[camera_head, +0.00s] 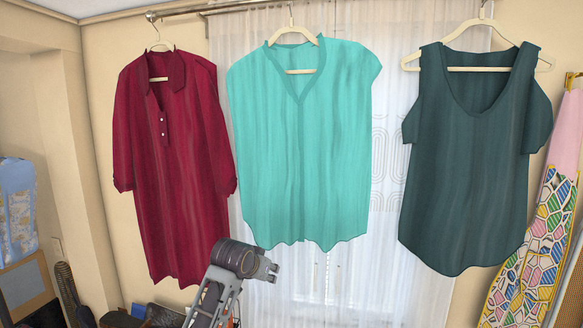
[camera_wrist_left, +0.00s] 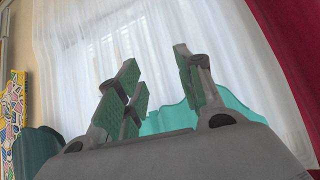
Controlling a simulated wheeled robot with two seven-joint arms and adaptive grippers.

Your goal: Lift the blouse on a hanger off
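A turquoise blouse (camera_head: 300,150) hangs on a pale hanger (camera_head: 290,32) from the rail, in the middle of the head view. A maroon long blouse (camera_head: 175,170) hangs to its left and a dark green blouse (camera_head: 465,170) to its right, each on a pale hanger. My left gripper (camera_head: 272,270) is below the turquoise blouse's hem, apart from the hangers. In the left wrist view its fingers (camera_wrist_left: 160,88) are spread and empty. Part of the turquoise blouse (camera_wrist_left: 235,100) shows behind them. My right gripper is not in view.
The rail (camera_head: 240,6) runs along the top in front of a white curtained window (camera_head: 392,150). A patterned garment (camera_head: 540,240) hangs at the far right. Bags and shoes (camera_head: 150,314) lie low at the left. A blue patterned item (camera_head: 15,205) stands at the left edge.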

